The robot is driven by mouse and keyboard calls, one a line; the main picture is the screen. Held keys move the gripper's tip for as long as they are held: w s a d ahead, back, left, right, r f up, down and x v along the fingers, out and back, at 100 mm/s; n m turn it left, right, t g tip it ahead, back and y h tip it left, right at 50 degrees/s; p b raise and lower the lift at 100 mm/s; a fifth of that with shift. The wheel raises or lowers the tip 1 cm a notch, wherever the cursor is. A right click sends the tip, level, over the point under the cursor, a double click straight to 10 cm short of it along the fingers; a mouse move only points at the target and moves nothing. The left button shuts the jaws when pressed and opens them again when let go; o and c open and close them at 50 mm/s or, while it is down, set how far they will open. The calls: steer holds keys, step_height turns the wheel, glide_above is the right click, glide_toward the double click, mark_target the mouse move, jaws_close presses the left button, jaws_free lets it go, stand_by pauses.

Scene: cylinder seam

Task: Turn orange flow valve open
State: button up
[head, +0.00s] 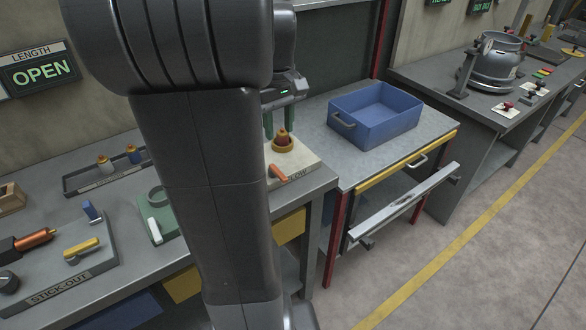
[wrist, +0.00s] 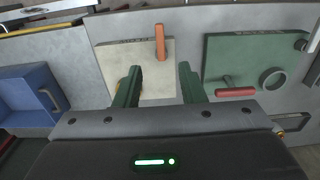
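The orange flow valve lever (head: 278,174) is on a cream block (head: 303,166) with partly hidden lettering, on the bench just right of my arm. In the wrist view the lever (wrist: 160,42) points up and down the picture on the cream plate (wrist: 105,62). My gripper (head: 279,122) has two green fingers, apart with nothing between them. In the wrist view the gripper (wrist: 160,68) sits just below the lever, which lines up with the gap. A brass fitting (head: 283,141) shows below the fingers in the head view; the left finger partly hides it in the wrist view.
A green block (wrist: 225,55) with a ring and its own lever (wrist: 235,92) stands close beside the cream one. A sign (head: 40,71) reads LENGTH OPEN.

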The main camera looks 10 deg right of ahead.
mark_target(281, 174)
step_height(281, 174, down, 13)
steer(key=shift+f, duration=0.15)
stand_by(0.4)
jaws_close()
